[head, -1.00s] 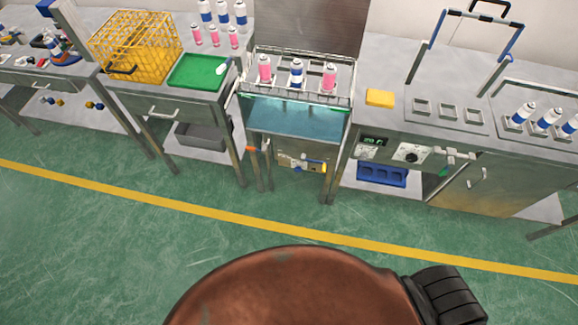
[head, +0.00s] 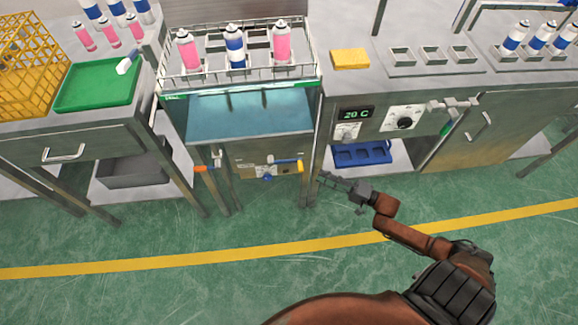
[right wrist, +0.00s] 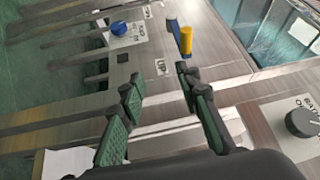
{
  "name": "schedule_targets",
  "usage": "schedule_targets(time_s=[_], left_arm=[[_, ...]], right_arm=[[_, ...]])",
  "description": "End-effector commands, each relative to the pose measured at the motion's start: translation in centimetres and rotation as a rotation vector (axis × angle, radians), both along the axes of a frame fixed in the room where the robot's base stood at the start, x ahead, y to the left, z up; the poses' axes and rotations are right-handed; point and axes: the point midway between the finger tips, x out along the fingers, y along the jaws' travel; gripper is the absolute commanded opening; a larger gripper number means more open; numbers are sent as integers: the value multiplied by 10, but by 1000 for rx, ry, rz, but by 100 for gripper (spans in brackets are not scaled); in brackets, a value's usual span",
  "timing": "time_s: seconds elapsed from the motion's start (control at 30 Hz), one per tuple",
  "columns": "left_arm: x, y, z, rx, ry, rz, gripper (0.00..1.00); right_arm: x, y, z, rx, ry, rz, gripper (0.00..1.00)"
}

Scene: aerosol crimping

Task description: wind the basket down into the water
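The wire basket (head: 305,71) holds two pink cans and one blue-and-white can. It sits above the blue water of the tank (head: 250,118). A crank with a yellow grip (head: 287,167) and a blue part is on the tank's front panel. In the right wrist view the yellow grip (right wrist: 186,41) is just beyond the fingertips. My right gripper (head: 326,179) is low in front of the tank's right leg, to the right of the crank. In the right wrist view my right gripper (right wrist: 158,80) is open, with nothing between its fingers. My left gripper is not in view.
An orange handle (head: 205,169) sticks out at the tank's left. The right bench has a dial (head: 404,119), a 20 C display (head: 355,114) and a yellow block (head: 350,59). The floor in front is clear.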

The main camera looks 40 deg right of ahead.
Motion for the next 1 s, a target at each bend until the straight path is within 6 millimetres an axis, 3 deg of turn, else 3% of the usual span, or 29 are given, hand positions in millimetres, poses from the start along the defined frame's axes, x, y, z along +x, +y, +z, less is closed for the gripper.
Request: schedule_targets(time_s=[0.1, 0.27, 0.7, 1.0], left_arm=[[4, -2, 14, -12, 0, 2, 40], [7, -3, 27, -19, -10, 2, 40], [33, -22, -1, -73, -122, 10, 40], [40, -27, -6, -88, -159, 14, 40]], right_arm=[[6, 14, 17, 135, -16, 101, 31], [11, 23, 36, 213, -26, 159, 31], [59, 57, 51, 218, -27, 160, 31], [70, 65, 56, 216, -25, 159, 31]])
